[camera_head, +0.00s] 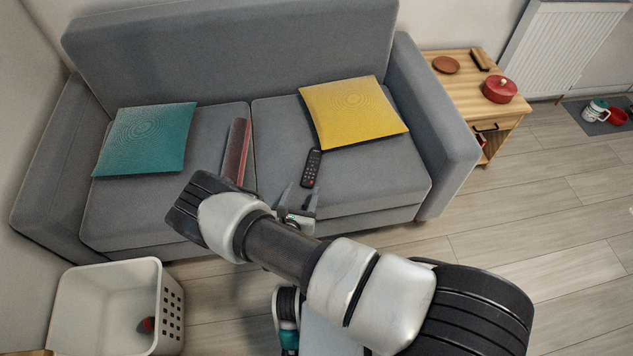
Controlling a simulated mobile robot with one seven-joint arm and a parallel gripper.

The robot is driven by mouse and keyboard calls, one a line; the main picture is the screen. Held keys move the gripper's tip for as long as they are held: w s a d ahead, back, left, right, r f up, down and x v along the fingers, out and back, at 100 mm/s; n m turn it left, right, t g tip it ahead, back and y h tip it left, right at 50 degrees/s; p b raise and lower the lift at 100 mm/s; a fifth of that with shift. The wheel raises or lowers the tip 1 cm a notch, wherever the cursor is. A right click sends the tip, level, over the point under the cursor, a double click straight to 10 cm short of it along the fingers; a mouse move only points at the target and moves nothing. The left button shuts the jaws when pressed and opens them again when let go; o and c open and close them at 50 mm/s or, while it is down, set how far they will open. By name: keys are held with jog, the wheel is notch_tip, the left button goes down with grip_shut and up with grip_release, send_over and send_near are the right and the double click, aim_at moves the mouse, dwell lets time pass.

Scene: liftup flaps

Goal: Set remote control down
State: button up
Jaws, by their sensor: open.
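The black remote control (311,168) lies on the right seat cushion of the grey sofa (365,185), near its front edge and left of the yellow pillow. My gripper (299,196) is open, at the sofa's front edge just below the remote in the picture. Its fingers point toward the remote's near end. The remote does not appear to be held between them. Whether a fingertip touches the remote I cannot tell.
A dark red book-like object (236,150) lies by the gap between the cushions. A teal pillow (147,138) and yellow pillow (353,110) rest on the sofa. A white basket (108,290) stands front left. A wooden side table (455,90) stands right.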

jog(key=w+d+r+m+g+h, duration=0.1)
jog(key=w+d+r+m+h, duration=0.15)
jog(key=r, duration=0.25)
jog(key=w+d+r+m+g+h, duration=0.1)
jog(key=d+r+m+h, duration=0.1)
jog(key=r+m, duration=0.3)
jog(key=w+d+r+m+h, duration=0.2)
jog(key=r, duration=0.4)
jog(key=s+d+r+m+g+h, duration=0.25)
jog(key=d+r+m+g, duration=0.5)
jog(key=r, duration=0.55)
jog(key=s+d+r+m+g+y, duration=0.2)
jog(key=s+d+r+m+y, duration=0.1)
jog(key=s+d+r+m, duration=0.3)
jog(key=s+d+r+m+g+y, duration=0.15)
jog(key=s+d+r+m, duration=0.25)
jog(key=s+r, duration=0.4)
jog(key=s+a+r+m+t+y, duration=0.3)
jog(key=s+r+m+y, duration=0.3)
jog(key=s+r, duration=0.3)
jog(key=shift+s+r+m+t+y, duration=0.35)
jog(key=shift+s+r+m+t, duration=0.05)
jog(key=shift+s+m+t, duration=0.2)
